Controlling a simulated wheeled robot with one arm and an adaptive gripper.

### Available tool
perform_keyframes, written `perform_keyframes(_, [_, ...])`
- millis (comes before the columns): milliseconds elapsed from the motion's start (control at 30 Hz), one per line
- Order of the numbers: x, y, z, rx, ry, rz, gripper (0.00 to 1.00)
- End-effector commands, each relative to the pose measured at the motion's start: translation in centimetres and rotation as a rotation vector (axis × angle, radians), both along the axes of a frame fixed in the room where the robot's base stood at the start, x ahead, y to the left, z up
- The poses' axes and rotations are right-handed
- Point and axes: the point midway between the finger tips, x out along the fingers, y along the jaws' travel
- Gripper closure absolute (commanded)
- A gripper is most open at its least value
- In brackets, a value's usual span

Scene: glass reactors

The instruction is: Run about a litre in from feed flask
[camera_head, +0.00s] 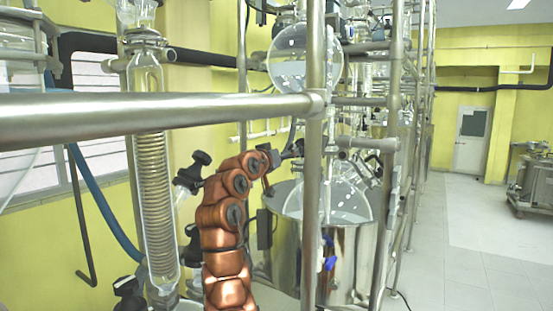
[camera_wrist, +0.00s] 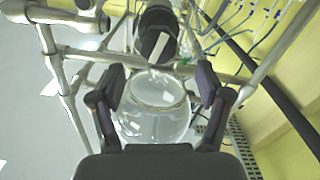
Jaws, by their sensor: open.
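A round clear glass flask (camera_head: 305,58), likely the feed flask, hangs at the top centre of the head view, part full of clear liquid. In the wrist view a round glass flask (camera_wrist: 152,105) shows beyond my open fingers. A dark round knob with a pale bar (camera_wrist: 156,42) stands just beyond the fingertips, roughly centred between them. My gripper (camera_wrist: 160,74) is open, with nothing between its fingers. In the head view my gripper (camera_head: 289,151) is small and partly hidden beside the steel post, below the flask. A large glass vessel (camera_head: 345,200) sits lower, in a steel bath.
The steel bath (camera_head: 285,240) stands below. A steel rail (camera_head: 150,115) crosses the near left, and an upright post (camera_head: 314,160) stands close to my gripper. A coiled glass condenser (camera_head: 154,190) is at left.

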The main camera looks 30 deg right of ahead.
Motion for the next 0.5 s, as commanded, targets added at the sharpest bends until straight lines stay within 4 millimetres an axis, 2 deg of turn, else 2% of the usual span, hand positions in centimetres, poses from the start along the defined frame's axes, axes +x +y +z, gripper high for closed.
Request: perform_keyframes(500, [-1.3, 1.9, -0.2, 0.004, 0.001, 0.002, 0.24])
